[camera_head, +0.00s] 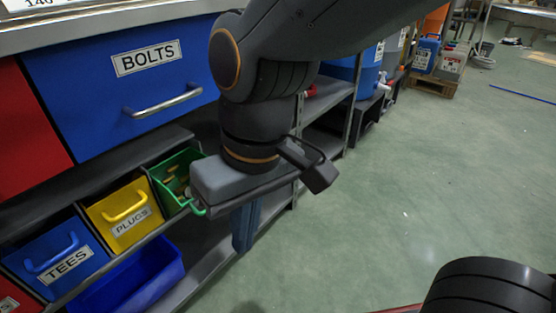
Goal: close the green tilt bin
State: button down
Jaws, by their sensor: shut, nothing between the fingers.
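The green tilt bin (167,172) is in the rack below the blue drawer, to the right of the yellow bin. It is tilted open, and small tan pieces show inside it. A bit of its green handle shows at its lower right. My gripper (310,172) is in front of the bin and to its right, with its dark fingers shut and empty. My gripper's grey body hides the bin's front and right part. I cannot tell whether it touches the bin.
The yellow PLUGS bin (126,213) and blue TEES bin (57,258) sit to the left. The blue BOLTS drawer (75,85) is above, with a metal handle (163,103). A blue open tray (130,281) lies below. Green floor (420,170) is clear on the right.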

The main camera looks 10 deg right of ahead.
aim_at(170, 177)
jog(key=z, duration=1.05)
jog(key=k, duration=0.9)
jog(key=u, duration=2.4)
